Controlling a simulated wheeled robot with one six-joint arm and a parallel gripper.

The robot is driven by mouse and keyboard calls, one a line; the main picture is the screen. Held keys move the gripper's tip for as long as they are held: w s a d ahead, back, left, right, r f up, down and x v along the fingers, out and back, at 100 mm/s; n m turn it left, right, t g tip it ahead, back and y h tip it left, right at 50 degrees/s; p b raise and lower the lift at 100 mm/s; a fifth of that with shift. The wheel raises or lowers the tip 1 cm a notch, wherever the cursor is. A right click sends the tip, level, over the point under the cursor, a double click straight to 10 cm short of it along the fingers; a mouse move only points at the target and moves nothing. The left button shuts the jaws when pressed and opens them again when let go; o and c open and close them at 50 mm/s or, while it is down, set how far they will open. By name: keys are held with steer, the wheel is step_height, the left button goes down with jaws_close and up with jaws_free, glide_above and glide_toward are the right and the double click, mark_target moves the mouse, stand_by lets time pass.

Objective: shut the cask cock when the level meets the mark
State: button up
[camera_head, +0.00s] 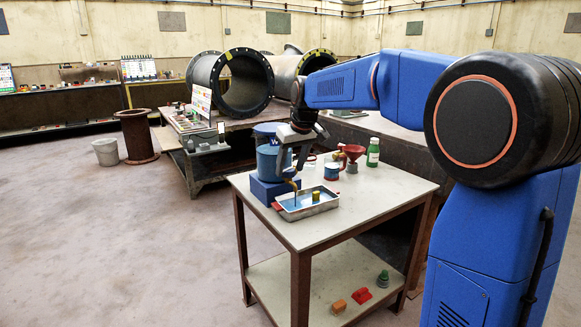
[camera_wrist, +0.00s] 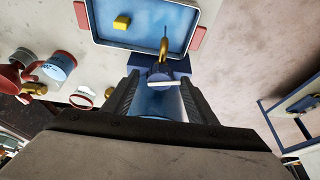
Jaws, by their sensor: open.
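The blue cask (camera_head: 267,160) stands on a blue block (camera_head: 272,190) on the table. Its brass cock (camera_wrist: 163,48) points over a tray (camera_head: 303,214) with red handles. A thin blue stream (camera_head: 295,199) seems to fall from the cock into the tray. Blue liquid covers the tray floor, and a small yellow block (camera_wrist: 122,22) is in it. A pale lever (camera_wrist: 166,83) lies across the cock's near end. My gripper (camera_wrist: 161,88) is open, its fingers apart on either side of the cask front and near the lever. I cannot make out a level mark.
Small coloured items lie on the lower shelf (camera_head: 320,285). Large pipes (camera_head: 233,82) stand behind.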

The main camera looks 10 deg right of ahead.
steer(key=shift+f, duration=0.15)
steer(key=c, duration=1.1)
steer(key=shift+o, duration=0.2)
steer(key=shift+a+m+h, duration=0.15)
steer(key=shift+m+h, duration=0.35)
steer(key=shift+m, duration=1)
steer(key=o, duration=1.1)
steer(key=shift+c, duration=0.2)
